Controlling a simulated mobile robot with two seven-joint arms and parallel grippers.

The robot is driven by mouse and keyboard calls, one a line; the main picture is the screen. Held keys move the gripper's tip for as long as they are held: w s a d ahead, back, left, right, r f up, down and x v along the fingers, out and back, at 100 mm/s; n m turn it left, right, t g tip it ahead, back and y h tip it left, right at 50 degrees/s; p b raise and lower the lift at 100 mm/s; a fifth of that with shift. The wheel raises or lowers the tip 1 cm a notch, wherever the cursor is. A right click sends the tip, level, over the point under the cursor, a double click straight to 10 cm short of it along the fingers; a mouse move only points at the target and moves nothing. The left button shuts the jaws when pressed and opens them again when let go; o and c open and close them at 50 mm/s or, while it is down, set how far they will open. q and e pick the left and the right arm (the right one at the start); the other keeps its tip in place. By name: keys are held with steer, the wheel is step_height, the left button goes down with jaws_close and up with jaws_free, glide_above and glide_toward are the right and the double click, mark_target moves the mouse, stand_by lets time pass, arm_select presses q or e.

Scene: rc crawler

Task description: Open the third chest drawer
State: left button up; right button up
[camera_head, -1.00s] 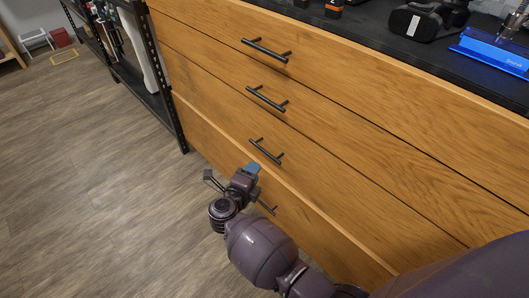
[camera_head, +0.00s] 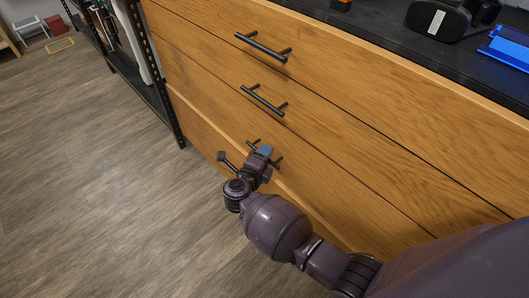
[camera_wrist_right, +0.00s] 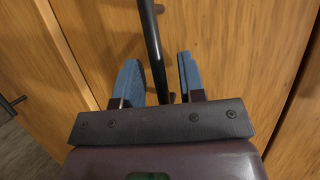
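The wooden chest has stacked drawers with dark bar handles. The third drawer (camera_head: 330,178) from the top looks shut. Its handle (camera_head: 277,161) is partly hidden behind my right gripper (camera_head: 263,151), which is at it. In the right wrist view, the two blue fingers of my right gripper (camera_wrist_right: 160,82) are apart. The dark handle bar (camera_wrist_right: 152,45) passes between them, with a gap visible to the right finger; I cannot tell whether the left finger touches it. My left gripper is not in view.
The top drawer handle (camera_head: 262,47) and second drawer handle (camera_head: 262,100) are above. The lowest drawer (camera_head: 205,125) has a pale top edge and seems to stand out slightly. A black shelf rack (camera_head: 150,100) stands left of the chest.

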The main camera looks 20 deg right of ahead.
steer(key=shift+c, duration=0.3)
jaws_close()
